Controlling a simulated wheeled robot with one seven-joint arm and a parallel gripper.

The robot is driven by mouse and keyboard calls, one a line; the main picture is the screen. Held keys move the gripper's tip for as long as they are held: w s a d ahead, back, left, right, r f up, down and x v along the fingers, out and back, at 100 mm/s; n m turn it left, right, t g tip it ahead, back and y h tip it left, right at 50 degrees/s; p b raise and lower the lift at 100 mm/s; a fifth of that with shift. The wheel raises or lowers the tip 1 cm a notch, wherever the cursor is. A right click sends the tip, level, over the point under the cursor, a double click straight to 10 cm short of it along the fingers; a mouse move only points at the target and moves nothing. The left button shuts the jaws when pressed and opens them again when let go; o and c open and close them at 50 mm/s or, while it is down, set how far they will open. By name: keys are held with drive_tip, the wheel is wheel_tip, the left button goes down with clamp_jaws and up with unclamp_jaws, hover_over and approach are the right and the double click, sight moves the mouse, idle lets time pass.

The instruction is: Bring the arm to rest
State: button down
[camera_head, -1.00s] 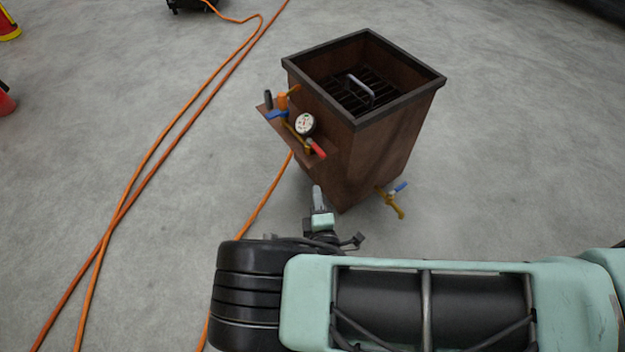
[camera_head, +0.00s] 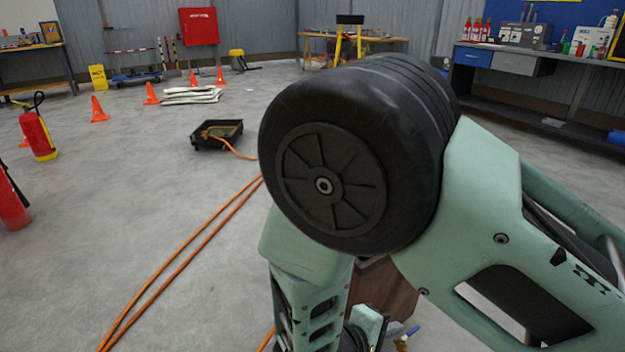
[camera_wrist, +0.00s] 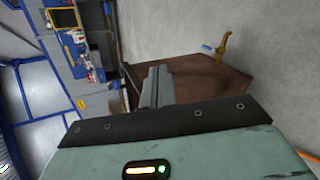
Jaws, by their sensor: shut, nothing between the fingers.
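My arm fills the middle and right of the head view, with its elbow raised and its forearm pointing down. My gripper (camera_wrist: 156,85) shows in the wrist view with its fingers together and nothing between them. The brown rusty metal box (camera_head: 392,292) is mostly hidden behind my arm. In the wrist view the box (camera_wrist: 205,82) lies beyond the fingers; I cannot tell how wide the gap is. A brass valve with a blue handle (camera_wrist: 222,47) sticks out near it.
Orange hoses (camera_head: 185,262) run across the floor to a black tray (camera_head: 217,135). A red extinguisher (camera_head: 38,135) stands at the left, another at the edge. Several orange cones (camera_head: 98,110) and a workbench (camera_head: 540,90) are farther back.

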drive_tip(key=s+r+m+g+y, duration=0.1)
drive_tip(key=s+r+g+y, duration=0.2)
drive_tip(key=s+r+y, duration=0.55)
drive_tip(key=s+r+m+g+y, duration=0.1)
drive_tip(key=s+r+g+y, duration=0.2)
drive_tip(key=s+r, duration=0.55)
wheel_tip(320, 180, up, 28)
drive_tip(key=w+p, duration=0.2)
drive_tip(key=p, duration=2.3)
drive_tip(key=shift+w+f+g, duration=0.2)
drive_tip(key=shift+w+g, duration=0.1)
